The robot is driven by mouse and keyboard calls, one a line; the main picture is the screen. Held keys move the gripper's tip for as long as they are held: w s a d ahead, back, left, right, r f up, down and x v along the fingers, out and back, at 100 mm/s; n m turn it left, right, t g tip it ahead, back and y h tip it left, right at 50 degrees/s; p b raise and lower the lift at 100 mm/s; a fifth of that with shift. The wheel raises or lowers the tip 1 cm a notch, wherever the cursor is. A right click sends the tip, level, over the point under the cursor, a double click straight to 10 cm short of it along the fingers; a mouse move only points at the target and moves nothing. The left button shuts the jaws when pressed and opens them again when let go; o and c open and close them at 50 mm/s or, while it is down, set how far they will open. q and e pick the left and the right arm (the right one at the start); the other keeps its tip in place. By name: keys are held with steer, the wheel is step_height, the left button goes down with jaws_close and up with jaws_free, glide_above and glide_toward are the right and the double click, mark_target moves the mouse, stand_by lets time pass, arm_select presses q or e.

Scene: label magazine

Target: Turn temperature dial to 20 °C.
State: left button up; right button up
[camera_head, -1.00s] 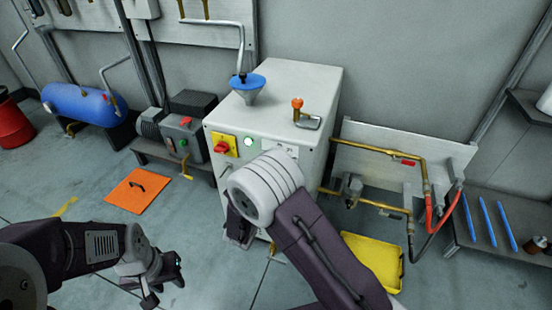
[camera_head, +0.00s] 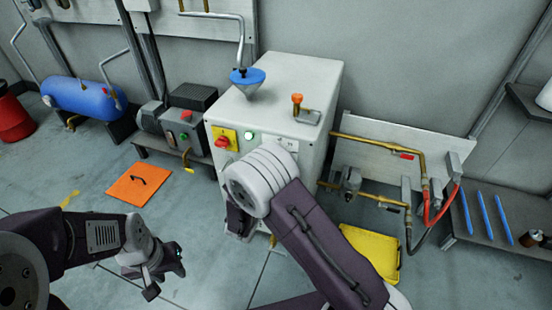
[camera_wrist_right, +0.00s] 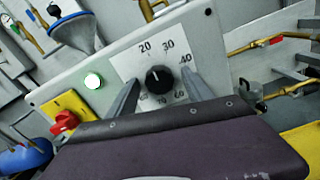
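The temperature dial (camera_wrist_right: 158,79) is a black round knob on a white scale plate with numbers, on the front of a white cabinet (camera_head: 290,85). A small light mark shows near the top of the knob; I cannot read its exact setting. My right gripper (camera_wrist_right: 160,90) is open, with one finger on each side of the knob and gaps between. In the head view my right arm hides the dial; only the top of its plate (camera_head: 289,144) shows. My left gripper (camera_head: 168,273) hangs over the floor, far from the dial; its opening is unclear.
A red switch on a yellow plate (camera_head: 225,140) and a lit green lamp (camera_head: 249,135) sit left of the dial. A blue funnel (camera_head: 247,77) and an orange-topped valve (camera_head: 297,99) stand on the cabinet. Brass pipes (camera_head: 372,142) run at right. A yellow tray (camera_head: 385,240) lies on the floor.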

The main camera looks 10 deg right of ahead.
steer(key=p+v, duration=0.3)
steer(key=v, duration=0.6)
stand_by(0.4)
